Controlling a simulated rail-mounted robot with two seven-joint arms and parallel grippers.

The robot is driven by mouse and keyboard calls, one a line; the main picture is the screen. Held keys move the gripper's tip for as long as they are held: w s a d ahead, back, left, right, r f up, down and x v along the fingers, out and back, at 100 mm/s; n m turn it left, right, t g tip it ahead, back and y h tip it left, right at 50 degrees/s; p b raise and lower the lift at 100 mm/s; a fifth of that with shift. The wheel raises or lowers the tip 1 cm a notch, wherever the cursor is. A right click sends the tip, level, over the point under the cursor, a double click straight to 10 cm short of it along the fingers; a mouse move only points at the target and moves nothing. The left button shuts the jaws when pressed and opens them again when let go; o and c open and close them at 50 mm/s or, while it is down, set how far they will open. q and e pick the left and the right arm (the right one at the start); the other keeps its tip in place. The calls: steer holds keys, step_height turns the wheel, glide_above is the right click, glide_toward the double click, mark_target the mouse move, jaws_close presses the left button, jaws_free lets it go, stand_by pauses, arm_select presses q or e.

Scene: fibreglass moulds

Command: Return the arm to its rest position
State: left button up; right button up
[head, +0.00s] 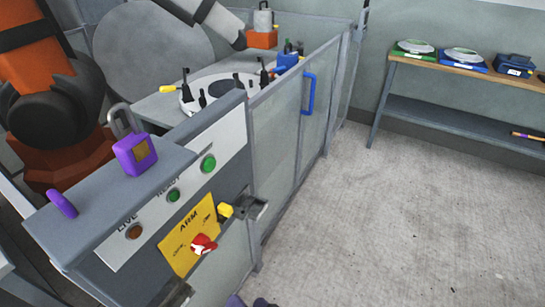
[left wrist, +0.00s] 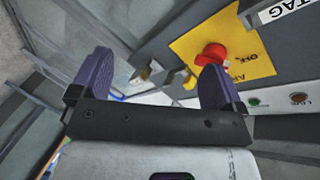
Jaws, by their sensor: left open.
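My left gripper (head: 250,301) only just shows at the bottom edge of the head view, as purple fingertips in front of the grey control console (head: 222,192). In the left wrist view, its two purple fingers (left wrist: 155,85) stand wide apart with nothing between them. A red knob (head: 203,244) sits on the yellow ARM plate (head: 178,250). In the left wrist view, the red knob (left wrist: 212,55) lies beyond the right finger, apart from it as far as I can tell. The rest of my left arm is hidden. My right gripper is not in view.
A purple padlock (head: 135,153) and a purple piece (head: 62,203) are on the console top. A yellow-headed piece (head: 225,210) sits by a latch. A grey fence (head: 290,120) encloses an orange robot (head: 35,65). Floor (head: 400,210) at right is clear, before a shelf bench (head: 460,67).

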arm_select(q)
steer(key=s+a+r+n+g+h+p, duration=0.1)
steer(key=s+a+r+g+h+p, duration=0.35)
steer(key=s+a+p, duration=0.5)
steer(key=s+a+r+g+h+p, duration=0.35)
steer(key=s+a+h+p, duration=0.3)
steer(key=s, duration=0.55)
step_height(320, 180, up, 36)
steer(key=w+p, duration=0.1)
steer(key=p, duration=3.6)
steer(key=shift+w+r+y, duration=0.15)
steer(key=shift+y, duration=0.25)
